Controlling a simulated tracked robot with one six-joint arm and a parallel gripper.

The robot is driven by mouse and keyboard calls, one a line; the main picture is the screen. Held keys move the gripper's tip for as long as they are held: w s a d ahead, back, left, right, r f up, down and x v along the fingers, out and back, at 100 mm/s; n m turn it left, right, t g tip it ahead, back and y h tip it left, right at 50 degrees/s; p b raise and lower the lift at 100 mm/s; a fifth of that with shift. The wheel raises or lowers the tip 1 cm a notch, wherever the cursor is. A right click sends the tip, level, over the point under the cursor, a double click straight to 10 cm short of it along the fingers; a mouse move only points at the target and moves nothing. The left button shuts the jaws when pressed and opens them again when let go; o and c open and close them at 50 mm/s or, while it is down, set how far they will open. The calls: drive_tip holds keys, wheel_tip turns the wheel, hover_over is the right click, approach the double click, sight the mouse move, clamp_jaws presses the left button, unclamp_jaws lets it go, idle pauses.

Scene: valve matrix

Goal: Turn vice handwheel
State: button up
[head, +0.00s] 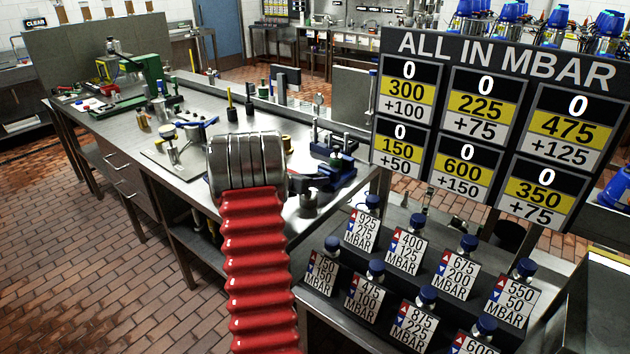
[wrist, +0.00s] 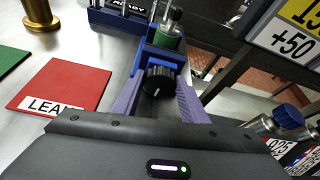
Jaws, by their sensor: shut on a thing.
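The vice handwheel (wrist: 158,80) is a black ribbed knob with a white mark, in the middle of the wrist view. It sits at the near end of the blue vice (wrist: 163,57). The vice also shows in the head view (head: 336,175) on the bench, right of my arm. My gripper (wrist: 161,88) has purple fingers, one on each side of the knob, and is shut on it. A green-topped part (wrist: 167,40) stands in the vice. In the head view the handwheel and fingertips are mostly hidden by my arm.
A red LEAK plate (wrist: 65,86) and a brass post (wrist: 40,14) lie left of the vice on the steel bench (head: 215,105). The ALL IN MBAR board (head: 480,120) stands close on the right. Blue-capped labelled valves (head: 408,250) are in front of it.

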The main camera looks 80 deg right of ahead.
drive_tip(key=shift+s+a+m+t+h, duration=0.15)
drive_tip(key=shift+m+t+h, duration=0.35)
drive_tip(key=shift+m+t, duration=1)
drive_tip(key=shift+m+g, duration=0.3)
drive_tip(key=shift+m, duration=0.1)
drive_tip(key=o, duration=1)
drive_tip(key=shift+s, duration=0.1)
drive_tip(key=shift+o, duration=0.2)
drive_tip(key=v, duration=1.3)
drive_tip(key=shift+a, duration=0.35)
drive_tip(key=shift+r, duration=0.1)
